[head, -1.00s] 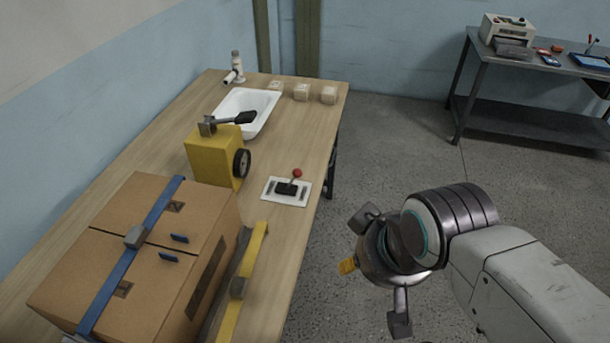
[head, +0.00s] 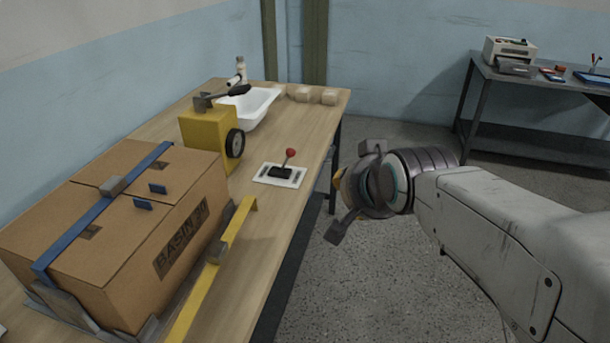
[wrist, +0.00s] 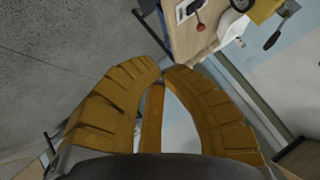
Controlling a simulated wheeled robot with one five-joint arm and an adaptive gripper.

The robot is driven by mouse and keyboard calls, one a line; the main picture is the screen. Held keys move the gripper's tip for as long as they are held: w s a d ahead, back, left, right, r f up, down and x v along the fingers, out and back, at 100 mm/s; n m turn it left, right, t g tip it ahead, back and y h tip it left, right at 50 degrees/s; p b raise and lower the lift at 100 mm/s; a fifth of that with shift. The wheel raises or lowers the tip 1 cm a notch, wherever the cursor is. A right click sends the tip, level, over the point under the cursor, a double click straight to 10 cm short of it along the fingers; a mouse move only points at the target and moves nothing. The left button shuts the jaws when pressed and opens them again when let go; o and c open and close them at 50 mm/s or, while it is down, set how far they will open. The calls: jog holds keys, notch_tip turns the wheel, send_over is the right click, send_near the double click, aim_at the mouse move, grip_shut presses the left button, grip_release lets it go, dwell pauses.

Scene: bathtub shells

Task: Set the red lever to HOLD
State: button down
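The red lever (head: 290,153) has a round red knob on a dark stem and black base. It stands on a white plate (head: 266,179) near the table's right edge, stem nearly upright with a slight lean. Any marks on the plate are too small to read. The red knob also shows at the top of the wrist view (wrist: 200,27). My gripper (head: 341,188) is off the table's right side, to the right of the lever and apart from it. In the wrist view its yellow fingers (wrist: 163,69) curve together with tips almost meeting, nothing between them.
A yellow block with a black wheel (head: 207,137) and a white basin (head: 256,106) stand behind the lever. A strapped cardboard box (head: 115,255) and a yellow bar (head: 215,263) lie nearer. Several small blocks (head: 303,94) sit at the far end. Floor (head: 385,290) is clear right.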

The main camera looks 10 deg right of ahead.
jog(key=w+d+f+m+t+b, duration=0.1)
jog(key=w+f+m+t+b, duration=0.3)
jog(key=w+b, duration=0.9)
jog(key=w+d+f+m+t+b, duration=0.1)
jog(key=w+f+m+t+b, duration=0.4)
jog(key=w+f+m+b, duration=0.4)
jog(key=shift+w+d+f+m+t+h+b, duration=0.3)
jog(key=shift+w+f+b, duration=2.15)
jog(key=shift+b, duration=2.4)
jog(key=shift+s+a+f, duration=0.1)
jog(key=shift+s+f, duration=0.15)
jog(key=shift+s, duration=0.05)
